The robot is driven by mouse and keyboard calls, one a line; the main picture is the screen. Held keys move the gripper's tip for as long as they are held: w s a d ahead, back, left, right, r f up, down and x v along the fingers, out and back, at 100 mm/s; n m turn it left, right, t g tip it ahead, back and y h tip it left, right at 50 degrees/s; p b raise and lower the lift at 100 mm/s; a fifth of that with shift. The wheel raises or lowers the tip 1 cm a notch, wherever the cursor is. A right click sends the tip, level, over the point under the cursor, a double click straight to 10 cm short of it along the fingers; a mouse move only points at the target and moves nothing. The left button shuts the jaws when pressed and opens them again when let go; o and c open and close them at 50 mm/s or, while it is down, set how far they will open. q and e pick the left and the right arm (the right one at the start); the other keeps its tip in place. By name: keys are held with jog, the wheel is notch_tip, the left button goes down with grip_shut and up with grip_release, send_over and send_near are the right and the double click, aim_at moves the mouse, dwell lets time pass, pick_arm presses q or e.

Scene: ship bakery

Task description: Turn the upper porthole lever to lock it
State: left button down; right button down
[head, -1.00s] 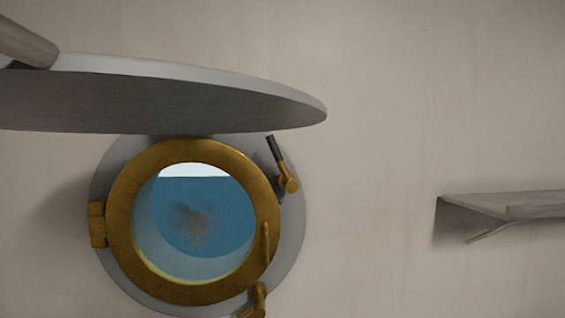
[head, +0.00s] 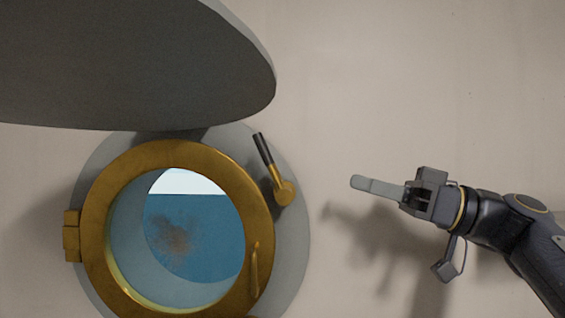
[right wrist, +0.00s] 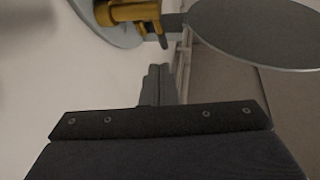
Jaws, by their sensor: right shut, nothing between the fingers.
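The brass porthole (head: 98,220) is on the wall at the left in the head view, its ring resting against the grey round backing plate (head: 288,245). The upper porthole lever (head: 275,178) sits at the ring's upper right, with a brass pivot and a dark handle tilted up and left. The lever does not reach over the ring. My right gripper (head: 355,183) is shut and empty, to the right of the lever and apart from it, pointing left. Its fingers (right wrist: 160,84) also show in the right wrist view. My left gripper is not in view.
A large grey round panel (head: 150,70) juts out above the porthole, its edge close over the lever. A handle (head: 255,270) stands on the ring's right side. The wall between the lever and my right gripper is clear.

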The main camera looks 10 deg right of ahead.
jog(key=r+n, duration=0.1)
jog(key=d+r+y, duration=0.1)
jog(key=r+n+g, duration=0.1)
jog(key=shift+d+n+y, duration=0.25)
jog(key=shift+n+y, duration=0.05)
jog(key=shift+y, duration=0.1)
notch_tip(320, 180, up, 2)
jog(key=p, duration=0.6)
send_over(289, 190)
jog(key=shift+w+d, duration=0.2)
jog(key=shift+a, duration=0.1)
